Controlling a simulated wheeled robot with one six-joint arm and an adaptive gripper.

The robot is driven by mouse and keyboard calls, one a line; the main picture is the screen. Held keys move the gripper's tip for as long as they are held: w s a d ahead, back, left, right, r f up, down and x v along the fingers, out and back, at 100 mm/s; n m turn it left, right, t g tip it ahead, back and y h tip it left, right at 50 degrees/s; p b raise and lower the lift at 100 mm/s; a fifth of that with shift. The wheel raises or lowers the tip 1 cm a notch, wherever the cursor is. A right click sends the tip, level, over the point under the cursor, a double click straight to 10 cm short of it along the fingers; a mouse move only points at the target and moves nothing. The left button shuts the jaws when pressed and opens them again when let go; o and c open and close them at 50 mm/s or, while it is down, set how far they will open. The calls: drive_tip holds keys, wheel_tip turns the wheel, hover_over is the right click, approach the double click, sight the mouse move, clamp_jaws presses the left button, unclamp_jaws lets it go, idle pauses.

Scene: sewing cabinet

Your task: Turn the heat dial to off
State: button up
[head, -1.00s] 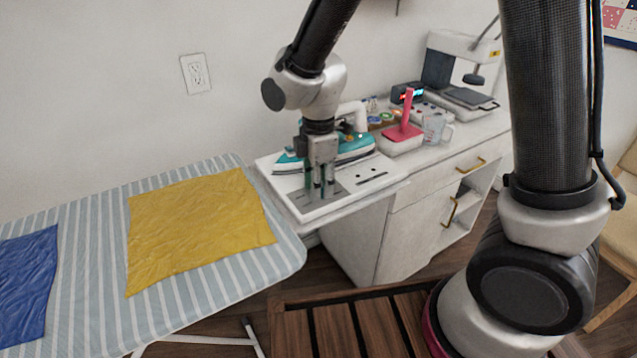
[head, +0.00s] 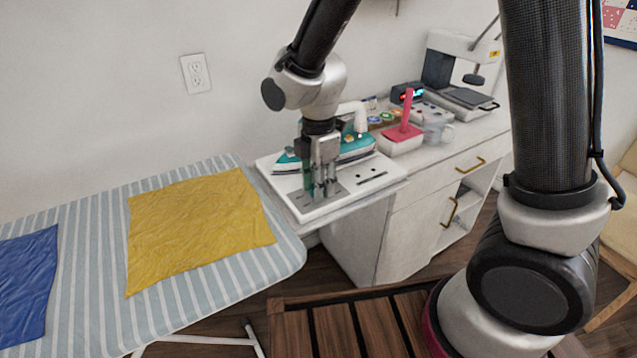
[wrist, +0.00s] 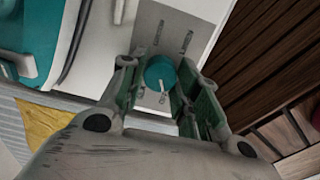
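The heat dial (wrist: 160,73) is a round teal knob on a grey panel with small marks, seen between my fingertips in the wrist view. A light pointer line shows at its lower edge. My gripper (head: 320,190) points down over the front of the white iron station (head: 278,192), and it also shows in the wrist view (wrist: 157,80). Its fingers are apart, one on each side of the dial. The right finger is very close to the knob; I cannot tell whether it touches. In the head view the gripper hides the dial. The teal iron (head: 355,147) rests behind the gripper.
A striped ironing board (head: 100,240) with yellow cloth (head: 190,225) and blue cloth (head: 25,285) is at left. A red-topped box (head: 403,140), a clear measuring cup (head: 435,128) and a sewing machine (head: 440,65) stand to the right on the white cabinet (head: 385,240).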

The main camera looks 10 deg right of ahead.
drive_tip(key=o, duration=0.4)
wheel_tip(320, 180, up, 12)
idle(0.4)
drive_tip(key=s+d+r+m+t, duration=0.1)
drive_tip(key=s+d+r+m, duration=0.1)
drive_tip(key=s+d+m, duration=0.3)
drive_tip(key=s+d+r+m+t, duration=0.2)
drive_tip(key=s+d+m, duration=0.3)
drive_tip(key=d+m, duration=0.5)
drive_tip(key=s+d+r+m+t, duration=0.1)
drive_tip(key=s+d+r+m, duration=0.3)
drive_tip(key=d+m, duration=0.3)
drive_tip(key=d, duration=0.5)
drive_tip(key=shift+s+m, duration=0.4)
